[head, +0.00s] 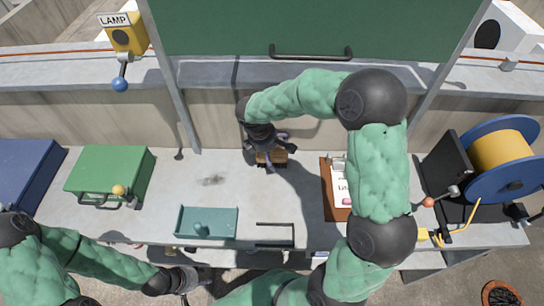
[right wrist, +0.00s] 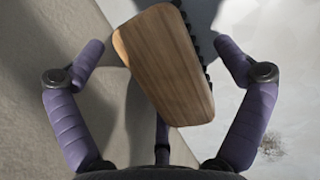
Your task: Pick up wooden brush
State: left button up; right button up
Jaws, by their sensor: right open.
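The wooden brush (head: 272,159) lies on the grey counter near its back wall, partly hidden under my right gripper. In the right wrist view the brush (right wrist: 165,65) shows a light wooden block with dark bristles along its right edge. My right gripper (head: 267,147) is directly over it; in the right wrist view the open gripper (right wrist: 160,47) has one finger on each side of the brush, with gaps on both sides. My left gripper (head: 190,280) is low at the counter's front edge, away from the brush; its fingers are too small to judge.
A teal tray (head: 222,235) and a dark bracket (head: 274,237) sit at the counter front. A green case (head: 108,172) stands left, a clipboard (head: 327,195) right, partly behind my right arm. A green panel (head: 310,25) is above the back ledge. The counter left of the brush is clear.

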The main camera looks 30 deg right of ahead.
jog(key=shift+f, duration=0.25)
dwell(0.3)
jog(key=c, duration=1.3)
